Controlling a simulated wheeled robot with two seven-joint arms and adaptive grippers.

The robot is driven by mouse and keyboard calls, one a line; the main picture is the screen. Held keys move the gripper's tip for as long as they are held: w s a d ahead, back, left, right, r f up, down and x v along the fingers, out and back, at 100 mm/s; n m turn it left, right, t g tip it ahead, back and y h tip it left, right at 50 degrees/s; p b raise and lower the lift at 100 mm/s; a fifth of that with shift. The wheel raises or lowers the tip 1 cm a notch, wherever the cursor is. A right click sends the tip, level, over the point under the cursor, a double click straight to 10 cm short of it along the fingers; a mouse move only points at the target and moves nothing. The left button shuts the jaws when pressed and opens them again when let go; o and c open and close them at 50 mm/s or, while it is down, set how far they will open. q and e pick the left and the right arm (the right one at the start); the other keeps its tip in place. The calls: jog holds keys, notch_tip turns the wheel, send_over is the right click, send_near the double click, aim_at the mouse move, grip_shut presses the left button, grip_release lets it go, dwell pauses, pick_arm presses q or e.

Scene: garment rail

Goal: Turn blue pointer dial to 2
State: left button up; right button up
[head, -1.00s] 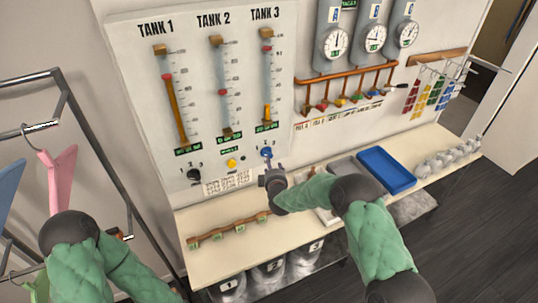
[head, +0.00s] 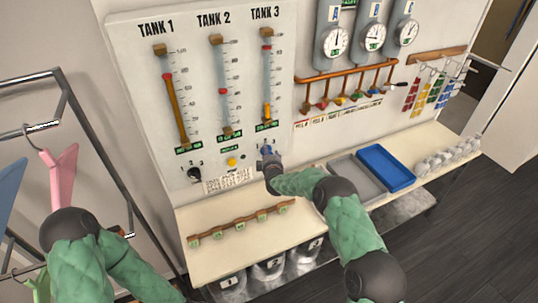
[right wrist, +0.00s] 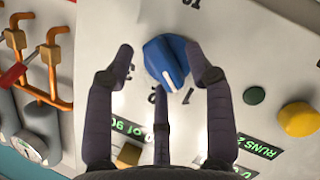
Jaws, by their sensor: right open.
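The blue pointer dial (right wrist: 166,61) is on the white panel below the tank 3 gauge. In the right wrist view, its white pointer mark is toward the lower right, near a printed mark. My right gripper (right wrist: 158,50) is open, with a finger on each side of the dial and a third below it. Contact cannot be told. In the head view, my right gripper (head: 269,158) is at the panel and mostly hides the dial. My left arm is at the lower left, and its gripper is not in view.
A black dial (head: 194,174) and a yellow knob (head: 231,161) sit left on the panel. Below is a shelf (head: 215,220) with a hook rail (head: 240,225), a blue tray (head: 386,167) and a grey tray (head: 350,180). A garment rail (head: 95,130) stands at left.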

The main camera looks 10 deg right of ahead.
jog(key=shift+s, duration=0.1)
grip_shut()
